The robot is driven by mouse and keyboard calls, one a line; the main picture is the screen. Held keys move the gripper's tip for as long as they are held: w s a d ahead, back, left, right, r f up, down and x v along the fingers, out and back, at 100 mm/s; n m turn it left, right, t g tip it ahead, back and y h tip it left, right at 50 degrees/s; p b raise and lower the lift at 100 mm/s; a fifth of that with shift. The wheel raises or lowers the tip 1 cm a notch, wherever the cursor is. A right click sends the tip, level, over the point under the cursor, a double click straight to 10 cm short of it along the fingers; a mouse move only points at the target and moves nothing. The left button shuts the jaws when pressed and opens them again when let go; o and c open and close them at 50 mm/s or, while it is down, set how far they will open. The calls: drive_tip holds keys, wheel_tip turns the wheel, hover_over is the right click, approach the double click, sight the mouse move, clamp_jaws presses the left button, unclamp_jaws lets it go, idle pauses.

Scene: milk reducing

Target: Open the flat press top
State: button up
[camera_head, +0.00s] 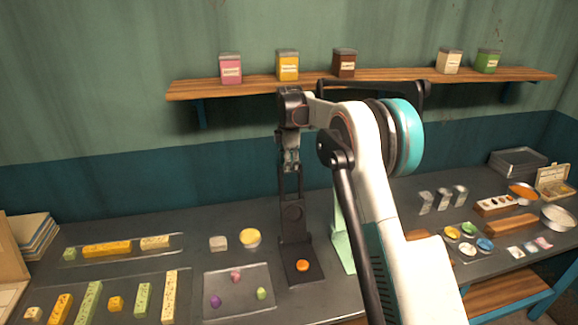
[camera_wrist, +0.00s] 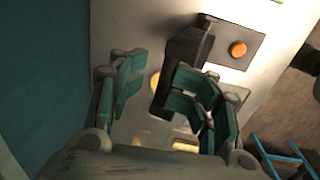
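The flat press is black, with a base (camera_head: 303,278) on the table that bears an orange piece (camera_head: 302,265). Its top (camera_head: 292,212) stands upright at the back of the base. In the wrist view the base (camera_wrist: 213,55) and orange piece (camera_wrist: 238,48) show at the upper right, and the dark raised top (camera_wrist: 183,48) reaches toward my gripper. My gripper (camera_head: 291,160) is at the upper end of the top. In the wrist view its green fingers (camera_wrist: 160,92) are apart, with part of the dark top between them. The right finger hides some of it; I cannot tell whether they touch.
A tray (camera_head: 208,309) with small coloured pieces lies left of the press, and trays of bars lie farther left. A pale green stand (camera_head: 342,238) is close on the right, partly behind my arm. A wooden shelf (camera_head: 390,78) with tins runs above.

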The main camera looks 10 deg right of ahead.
drive_tip(key=shift+w+r, duration=0.1)
drive_tip(key=shift+r, duration=0.05)
wheel_tip(320, 180, up, 12)
drive_tip(key=shift+s, duration=0.4)
idle(0.3)
drive_tip(key=s+r+m+t+b, duration=0.3)
drive_tip(key=s+m+b, duration=0.45)
drive_tip(key=s, duration=1.65)
drive_tip(key=s+f+m+t+b, duration=0.1)
drive_tip(key=s+f+m+b, duration=0.1)
drive_tip(key=s+f+m, duration=0.3)
drive_tip(key=s+f+m+t+b, duration=0.1)
drive_tip(key=s+f+m, duration=0.4)
drive_tip(key=s+f, duration=0.7)
drive_tip(key=s+t, duration=0.1)
drive_tip(key=s, duration=0.5)
drive_tip(key=shift+f+t+b, duration=0.3)
drive_tip(key=shift+f+b, duration=0.05)
drive_tip(key=shift+b, duration=0.05)
